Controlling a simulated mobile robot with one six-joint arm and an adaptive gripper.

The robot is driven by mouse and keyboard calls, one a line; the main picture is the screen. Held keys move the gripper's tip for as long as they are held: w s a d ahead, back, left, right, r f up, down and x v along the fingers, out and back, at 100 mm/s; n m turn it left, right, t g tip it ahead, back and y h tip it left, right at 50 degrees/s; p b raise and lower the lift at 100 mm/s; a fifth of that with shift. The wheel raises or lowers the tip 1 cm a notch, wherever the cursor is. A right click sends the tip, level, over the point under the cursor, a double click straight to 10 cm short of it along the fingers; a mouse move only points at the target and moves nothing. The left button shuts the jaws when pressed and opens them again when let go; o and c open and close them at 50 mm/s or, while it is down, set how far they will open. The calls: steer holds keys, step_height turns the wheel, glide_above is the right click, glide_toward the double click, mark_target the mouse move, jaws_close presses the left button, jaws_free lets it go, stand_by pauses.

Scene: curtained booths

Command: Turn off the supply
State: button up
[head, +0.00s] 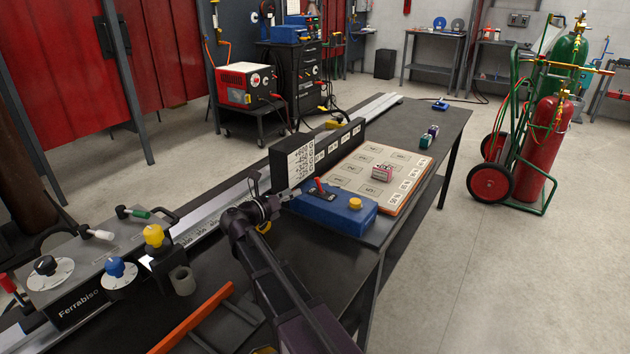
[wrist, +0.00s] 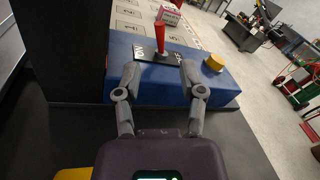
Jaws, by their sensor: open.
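A blue box (head: 335,215) with a red lever (head: 320,186) and a yellow button (head: 355,203) sits on the dark bench, in front of a labelled board. In the wrist view, the blue box (wrist: 150,82) shows with the red lever (wrist: 160,38) standing up from a dark plate and the yellow button (wrist: 214,63) to its right. My gripper (head: 291,194) is at the left side of the box. In the wrist view, my gripper (wrist: 159,72) is open and empty, its fingers apart, with the lever beyond and between the tips.
A grey panel (head: 85,270) with several knobs and levers stands at left. An orange bar (head: 190,320) lies in front. Gas cylinders (head: 548,135) stand right.

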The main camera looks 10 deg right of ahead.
mark_target(317, 180)
steer(key=x, duration=1)
steer(key=shift+w+d, duration=0.2)
steer(key=shift+d, duration=0.15)
